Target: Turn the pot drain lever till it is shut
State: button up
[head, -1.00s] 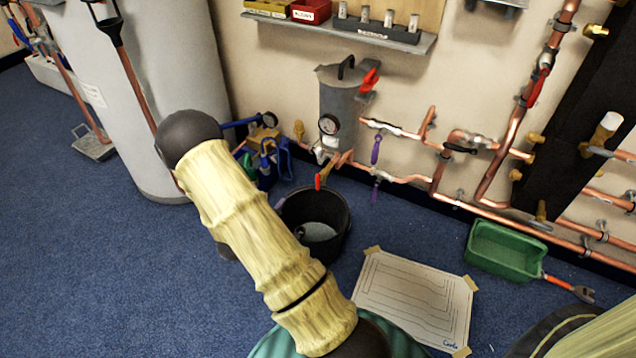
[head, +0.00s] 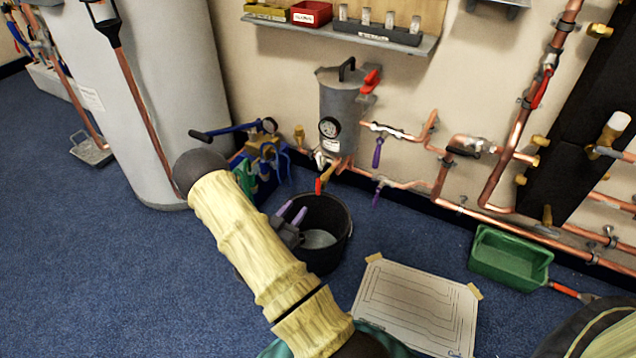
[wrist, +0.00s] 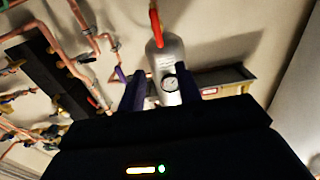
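The pot (head: 339,105) is a grey cylinder on the wall with a dial gauge on its front. Its drain lever (head: 318,186) has a red grip and sits on a brass valve below the pot, above the bucket, pointing down. In the wrist view, which looks upside down, the pot (wrist: 170,58) is ahead and a red lever (wrist: 155,26), apparently the drain lever, stands near the top. My gripper (head: 291,213) is over the bucket, below and left of the lever, apart from it. Its purple fingers are open and empty, also in the wrist view (wrist: 158,88).
A black bucket (head: 335,250) stands below the drain. Copper pipes with purple levers (head: 377,152) run right of the pot. A shelf (head: 430,44) hangs above. A blue-handled tool (head: 235,129) is left, beside a grey tank (head: 175,100). A green tray (head: 510,256) lies right.

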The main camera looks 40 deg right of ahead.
aim_at(316, 182)
jog(key=b+x, duration=0.5)
jog(key=x, duration=0.8)
jog(key=shift+d+f, duration=0.15)
jog(key=shift+w+d+b, duration=0.3)
jog(key=shift+w+d, duration=0.05)
jog(key=shift+d, duration=0.25)
jog(key=shift+a, duration=0.1)
grip_shut()
